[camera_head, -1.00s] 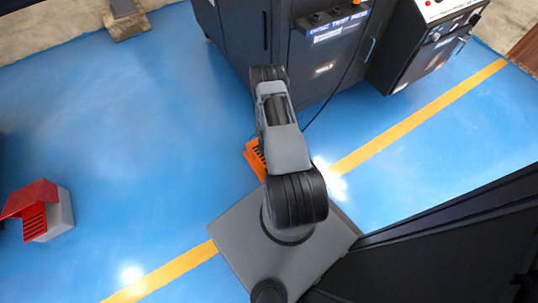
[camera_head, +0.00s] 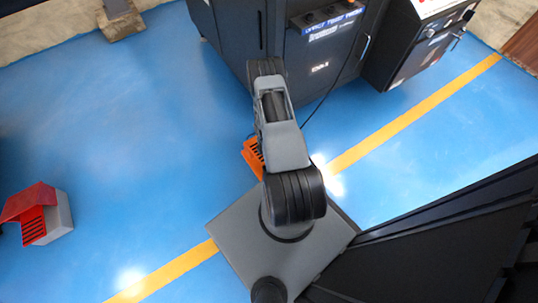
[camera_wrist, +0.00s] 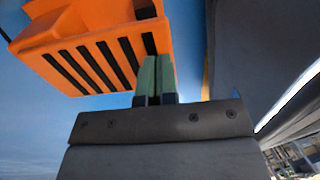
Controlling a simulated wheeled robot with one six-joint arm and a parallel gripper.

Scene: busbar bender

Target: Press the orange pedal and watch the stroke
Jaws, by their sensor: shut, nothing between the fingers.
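The orange pedal (camera_wrist: 95,50) with black slots fills the upper left of the wrist view. In the head view only part of the pedal (camera_head: 252,157) shows, on the floor beside my arm, which hides the rest. My gripper (camera_wrist: 157,62) is shut and empty. Its greenish fingertips overlap the pedal's right end in the wrist view; I cannot tell whether they touch it. In the head view my gripper is hidden by the arm.
A dark machine cabinet (camera_head: 320,75) stands at the top, with a control box (camera_head: 418,45) to its right. A cable runs down from the cabinet. A red-covered grey pedal (camera_head: 38,214) lies at the far left. The blue floor between is clear, crossed by a yellow line (camera_head: 420,115).

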